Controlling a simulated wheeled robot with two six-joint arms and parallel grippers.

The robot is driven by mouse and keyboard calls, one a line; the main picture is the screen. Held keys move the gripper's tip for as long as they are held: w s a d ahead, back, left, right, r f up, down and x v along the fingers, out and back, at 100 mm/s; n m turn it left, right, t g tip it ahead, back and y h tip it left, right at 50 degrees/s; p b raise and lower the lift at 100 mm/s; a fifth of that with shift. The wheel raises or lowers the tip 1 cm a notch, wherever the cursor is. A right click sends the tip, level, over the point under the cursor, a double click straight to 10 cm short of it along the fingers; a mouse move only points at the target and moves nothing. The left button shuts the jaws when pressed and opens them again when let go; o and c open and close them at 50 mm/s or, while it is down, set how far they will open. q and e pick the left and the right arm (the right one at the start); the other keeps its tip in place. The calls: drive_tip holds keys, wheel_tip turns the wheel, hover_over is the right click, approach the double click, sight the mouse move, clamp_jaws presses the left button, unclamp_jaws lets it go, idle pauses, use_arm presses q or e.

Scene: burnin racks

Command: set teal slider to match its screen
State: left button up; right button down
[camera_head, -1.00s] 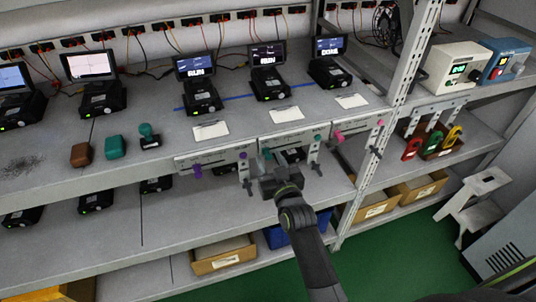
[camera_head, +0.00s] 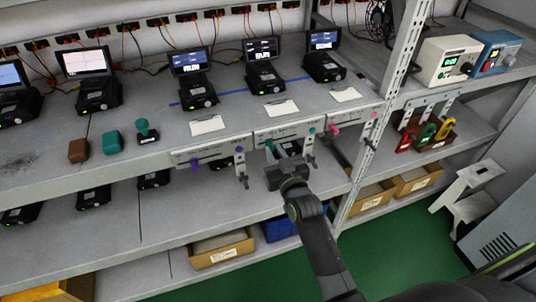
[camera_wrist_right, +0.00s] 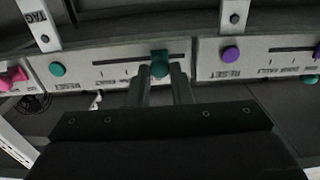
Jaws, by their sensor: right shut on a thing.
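The teal slider knob (camera_wrist_right: 160,63) sits in a dark slot on a pale panel (camera_wrist_right: 110,75) on the shelf's front edge. In the wrist view it is nearer the slot's right end. In the head view the knob (camera_head: 270,145) is toward the panel's left end. My right gripper (camera_wrist_right: 160,80) is shut on this knob; it also shows in the head view (camera_head: 283,160). A second teal knob (camera_wrist_right: 57,69) is at the panel's other end. The screen (camera_head: 262,50) behind this panel is lit, its digits too small to read. My left gripper is not in view.
Neighbouring panels have a purple knob (camera_wrist_right: 231,54) and a pink knob (camera_wrist_right: 12,78). White cards (camera_head: 278,109) lie on the shelf behind the panels. A metal rack post (camera_head: 388,95) stands to the right. A teal stamp (camera_head: 147,129) stands at the left.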

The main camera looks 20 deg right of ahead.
drive_tip(key=shift+d, duration=0.65)
drive_tip(key=c, duration=1.7)
unclamp_jaws()
drive_tip(key=shift+a, duration=0.1)
drive_tip(key=shift+c, duration=0.2)
drive_tip(key=o, duration=0.4)
drive_tip(key=shift+w+f, duration=0.1)
drive_tip(key=shift+w, duration=0.1)
drive_tip(key=shift+o, duration=0.2)
drive_tip(key=s+b, duration=0.8)
drive_tip(key=s, duration=0.9)
drive_tip(key=shift+s+d, duration=0.2)
drive_tip(key=shift+d, duration=0.15)
